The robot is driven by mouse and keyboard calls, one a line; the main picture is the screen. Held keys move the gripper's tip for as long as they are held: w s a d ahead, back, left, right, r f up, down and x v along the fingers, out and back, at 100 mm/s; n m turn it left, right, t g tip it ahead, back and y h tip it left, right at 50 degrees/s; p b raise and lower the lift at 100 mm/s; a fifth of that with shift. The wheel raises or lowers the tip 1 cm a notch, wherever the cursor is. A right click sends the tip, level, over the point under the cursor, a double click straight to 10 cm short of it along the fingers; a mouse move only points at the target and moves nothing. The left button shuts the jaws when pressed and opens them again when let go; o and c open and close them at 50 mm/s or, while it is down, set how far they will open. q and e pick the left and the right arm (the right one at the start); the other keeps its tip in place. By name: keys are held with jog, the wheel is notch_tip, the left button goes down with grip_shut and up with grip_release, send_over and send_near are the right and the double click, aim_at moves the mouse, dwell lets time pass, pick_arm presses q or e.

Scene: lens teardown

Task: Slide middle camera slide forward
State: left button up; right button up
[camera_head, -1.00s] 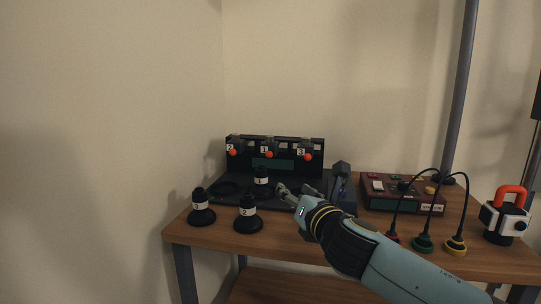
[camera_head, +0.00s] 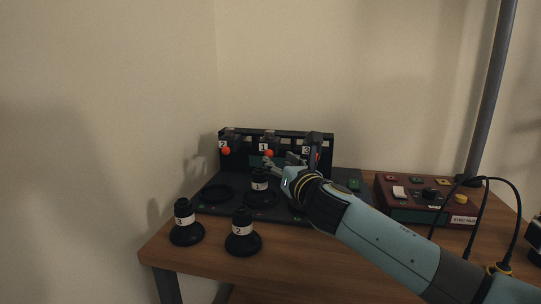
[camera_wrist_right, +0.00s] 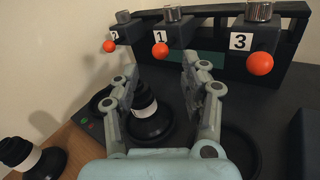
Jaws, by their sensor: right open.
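The middle camera slide, labelled 1 (camera_head: 263,146), is a dark block on the black rack with an orange ball knob (camera_head: 269,153) at its front. In the right wrist view the knob (camera_wrist_right: 160,50) lies beyond and between the fingertips, apart from them. My right gripper (camera_head: 279,161) is open and empty, just below and in front of slide 1; its two fingers also show in the right wrist view (camera_wrist_right: 158,82). A black lens with a white band (camera_head: 260,181) stands on the base below the gripper. My left gripper is not in view.
Slide 2 (camera_head: 223,144) and slide 3 (camera_head: 306,149) flank the middle one; my arm partly hides slide 3. Lenses labelled 3 (camera_head: 184,220) and 2 (camera_head: 241,230) stand on the table's front left. A red control box (camera_head: 404,203) with cables sits at right.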

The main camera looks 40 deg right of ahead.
aim_at(270, 156)
jog(key=x, duration=0.6)
jog(key=shift+w+f+b, duration=0.1)
jog(key=shift+w+b, duration=0.05)
jog(key=shift+b, duration=0.15)
grip_shut()
